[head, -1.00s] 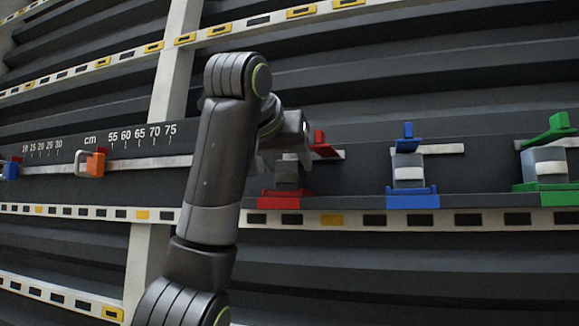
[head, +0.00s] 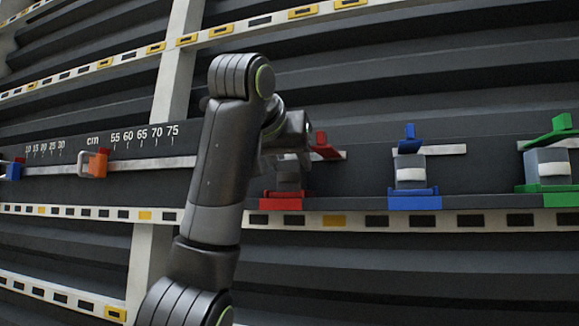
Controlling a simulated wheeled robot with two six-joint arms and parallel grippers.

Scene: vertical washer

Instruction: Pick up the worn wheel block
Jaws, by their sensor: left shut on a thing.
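My left gripper (head: 291,150) reaches in front of the red station and is shut on the grey wheel block (head: 287,174) there. The block is partly hidden by my gripper, and its fingertips are hard to make out. The block is at the red holder (head: 286,194), under the red clamp (head: 325,147); I cannot tell whether it still touches the holder. A similar grey block with a white wheel (head: 410,173) sits upright in the blue holder (head: 414,198). Another (head: 550,168) sits in the green holder (head: 545,187). Wear marks are too small to tell. My right gripper is not in view.
A dark ledge with a metal rail (head: 150,164) and a centimetre scale runs across the wall. An orange clamp (head: 97,164) and a blue clamp (head: 14,170) sit on the rail at the left. A pale post (head: 174,80) stands behind my arm.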

